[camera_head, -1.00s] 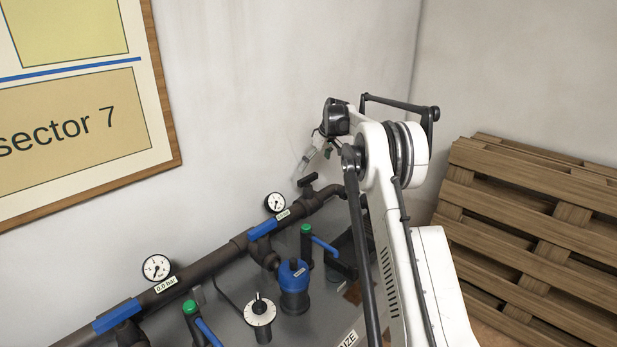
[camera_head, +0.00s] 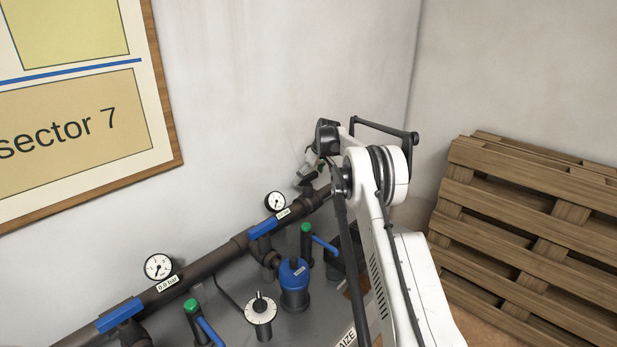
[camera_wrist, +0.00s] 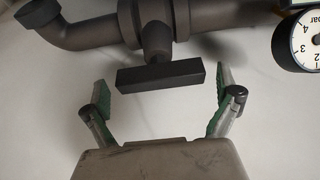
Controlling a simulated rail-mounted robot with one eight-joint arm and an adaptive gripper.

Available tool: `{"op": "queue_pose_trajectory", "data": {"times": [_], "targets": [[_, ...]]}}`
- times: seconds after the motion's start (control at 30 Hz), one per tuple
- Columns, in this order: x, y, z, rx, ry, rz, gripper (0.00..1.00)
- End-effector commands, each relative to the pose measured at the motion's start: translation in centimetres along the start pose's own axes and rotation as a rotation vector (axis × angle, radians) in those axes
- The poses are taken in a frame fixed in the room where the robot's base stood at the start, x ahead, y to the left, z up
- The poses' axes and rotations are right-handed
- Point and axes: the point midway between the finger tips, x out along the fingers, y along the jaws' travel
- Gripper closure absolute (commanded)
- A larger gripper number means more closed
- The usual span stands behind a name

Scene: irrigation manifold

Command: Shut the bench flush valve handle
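The black bar handle (camera_wrist: 160,76) of a valve shows in the wrist view, on a short stem from the dark pipe (camera_wrist: 205,17). I take it for the bench flush valve handle. It lies crosswise, roughly along the pipe. My gripper (camera_wrist: 161,91) is open, with one green-padded finger beyond each end of the bar. The bar lies between the fingertips, and I see a gap on both sides. In the head view my gripper (camera_head: 308,172) is small and partly hidden by my arm, at the far end of the pipe, close to the wall. The handle is hard to make out there.
A pressure gauge (camera_wrist: 297,41) sits close on the right in the wrist view. In the head view, blue-lever valves, a blue-capped filter (camera_head: 294,283) and a white dial (camera_head: 260,308) crowd the bench. Wooden pallets (camera_head: 530,240) lean at right.

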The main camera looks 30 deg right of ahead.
Motion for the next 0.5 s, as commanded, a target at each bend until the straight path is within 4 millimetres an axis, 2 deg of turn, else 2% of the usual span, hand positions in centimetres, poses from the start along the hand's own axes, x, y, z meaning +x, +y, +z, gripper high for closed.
{"op": "queue_pose_trajectory", "data": {"times": [0.03, 0.3, 0.5], "targets": [[-0.01, 0.00, 0.00, 0.000, 0.000, 0.000, 0.11], [-0.02, 0.00, 0.00, 0.000, 0.000, 0.000, 0.45], [0.03, -0.02, 0.02, 0.014, 0.000, 0.006, 0.45]]}}
